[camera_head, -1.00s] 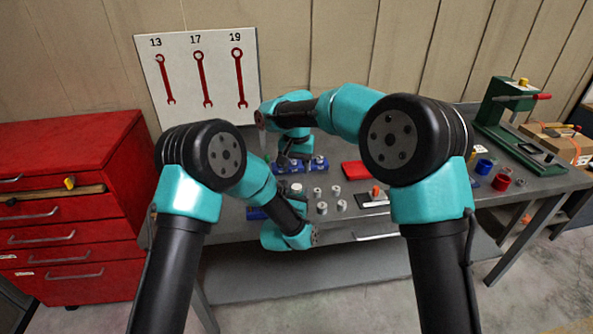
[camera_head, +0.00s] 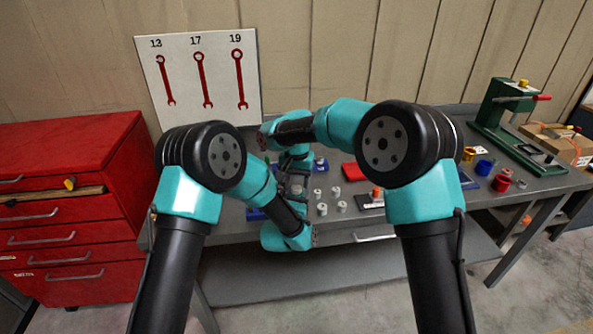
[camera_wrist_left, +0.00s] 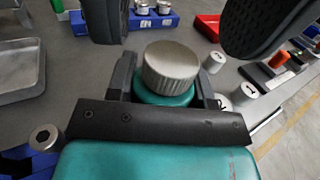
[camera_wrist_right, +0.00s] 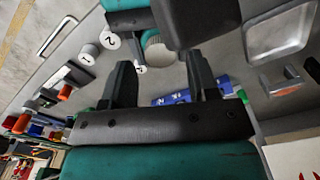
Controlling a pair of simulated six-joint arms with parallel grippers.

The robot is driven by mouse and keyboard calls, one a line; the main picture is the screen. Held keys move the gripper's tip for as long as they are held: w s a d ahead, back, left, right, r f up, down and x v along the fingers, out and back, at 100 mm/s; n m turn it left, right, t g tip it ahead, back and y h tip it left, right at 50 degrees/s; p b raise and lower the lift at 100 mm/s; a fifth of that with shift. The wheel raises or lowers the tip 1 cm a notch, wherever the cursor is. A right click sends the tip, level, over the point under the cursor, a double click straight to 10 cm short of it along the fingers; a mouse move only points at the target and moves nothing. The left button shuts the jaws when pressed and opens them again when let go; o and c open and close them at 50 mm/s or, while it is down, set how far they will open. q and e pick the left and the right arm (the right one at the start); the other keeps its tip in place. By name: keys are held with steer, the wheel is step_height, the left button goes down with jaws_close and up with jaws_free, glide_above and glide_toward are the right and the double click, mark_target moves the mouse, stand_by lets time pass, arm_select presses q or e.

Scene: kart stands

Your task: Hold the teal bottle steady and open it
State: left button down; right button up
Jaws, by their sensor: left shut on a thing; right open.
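The teal bottle (camera_wrist_left: 160,95) with its wide, ribbed silver cap (camera_wrist_left: 172,68) stands between the fingers of my left gripper (camera_wrist_left: 165,78), which is shut on its body below the cap. My right gripper (camera_wrist_right: 159,64) is open. In the right wrist view the cap (camera_wrist_right: 157,54) shows between and just beyond its fingertips; I cannot tell whether they touch it. Dark parts of my right arm hang at the top of the left wrist view. In the head view my arms hide the bottle.
A blue rack (camera_wrist_left: 155,22) holding metal pieces and a red tray (camera_wrist_left: 208,27) lie behind. Several small silver cylinders (camera_head: 342,206) stand to the right on the grey bench. A grey metal tray (camera_wrist_left: 18,85) lies left. A green press (camera_head: 500,110) stands far right.

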steer(key=shift+f, duration=1.3)
steer(key=shift+c, duration=0.3)
steer(key=c, duration=0.8)
steer(key=o, duration=0.9)
steer(key=shift+o, duration=0.2)
steer(key=shift+r, duration=2.3)
steer(key=shift+r, duration=1.75)
steer(key=shift+c, duration=0.4)
